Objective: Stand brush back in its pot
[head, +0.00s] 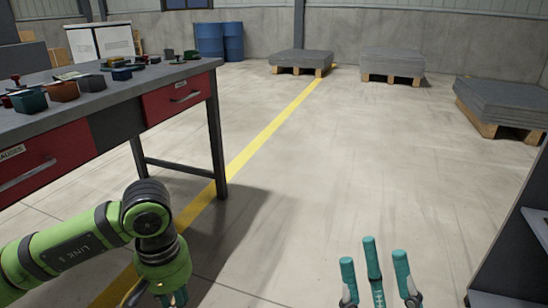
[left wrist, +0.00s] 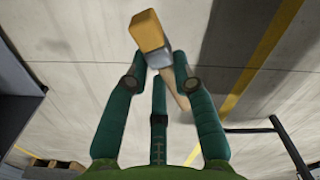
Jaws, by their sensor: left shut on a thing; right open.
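The brush has a yellow head (left wrist: 147,33), a grey band and a wooden handle, and it shows in the left wrist view. My left gripper (left wrist: 162,75) is shut on it around the band and upper handle. The head sticks out beyond the fingertips and the handle slants down to the right behind the fingers. My right gripper (head: 374,262) is open and empty, over the floor at the bottom right. I cannot make out the brush's pot.
A dark workbench (head: 110,112) with red drawers stands at the left, with several small blocks and stamp-like things on top. Pallets with grey slabs (head: 392,62) and blue drums (head: 209,40) stand far back. A dark shelf unit (head: 515,250) is at the right. Floor between is clear.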

